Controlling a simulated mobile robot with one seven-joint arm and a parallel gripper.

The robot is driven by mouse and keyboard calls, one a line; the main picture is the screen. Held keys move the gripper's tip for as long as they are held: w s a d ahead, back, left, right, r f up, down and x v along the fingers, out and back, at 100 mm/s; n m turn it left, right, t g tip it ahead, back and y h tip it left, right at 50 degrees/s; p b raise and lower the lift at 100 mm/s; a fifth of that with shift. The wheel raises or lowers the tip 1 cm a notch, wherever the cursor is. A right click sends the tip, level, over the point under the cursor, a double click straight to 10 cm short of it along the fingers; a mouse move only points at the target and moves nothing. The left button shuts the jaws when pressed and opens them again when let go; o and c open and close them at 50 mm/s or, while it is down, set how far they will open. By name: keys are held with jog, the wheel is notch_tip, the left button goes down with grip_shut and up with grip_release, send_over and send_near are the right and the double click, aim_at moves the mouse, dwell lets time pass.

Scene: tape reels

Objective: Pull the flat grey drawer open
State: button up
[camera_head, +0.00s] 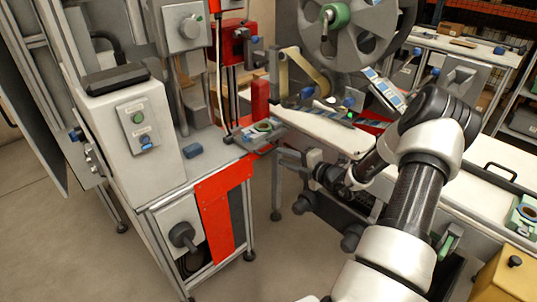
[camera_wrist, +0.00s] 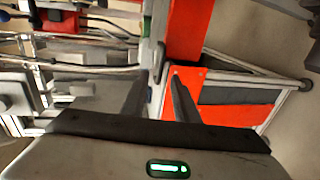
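A flat grey tray-like part (camera_head: 245,138) with a green ring on it juts from the machine, near the middle of the head view. It may be the flat grey drawer, but I cannot tell for certain. My gripper (camera_head: 281,158) is just below and to the right of it, pointing left. In the wrist view my gripper (camera_wrist: 158,92) shows two dark fingers spread apart, with nothing seen held between them. Whether a finger touches the grey part cannot be told.
A grey cabinet (camera_head: 145,140) with a green button and a red panel (camera_head: 217,215) stand to the left. A large grey reel (camera_head: 365,30) is at the top. A white bench top (camera_head: 320,132) lies behind my gripper. Open floor (camera_head: 75,240) shows at the lower left.

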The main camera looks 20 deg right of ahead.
aim_at(268, 152)
jog(key=b+x, duration=0.1)
jog(key=x, duration=0.7)
jog(key=shift+w+a+f, duration=0.1)
jog(key=shift+w, duration=0.25)
jog(key=c, duration=0.7)
grip_shut()
jog(key=shift+f, duration=0.1)
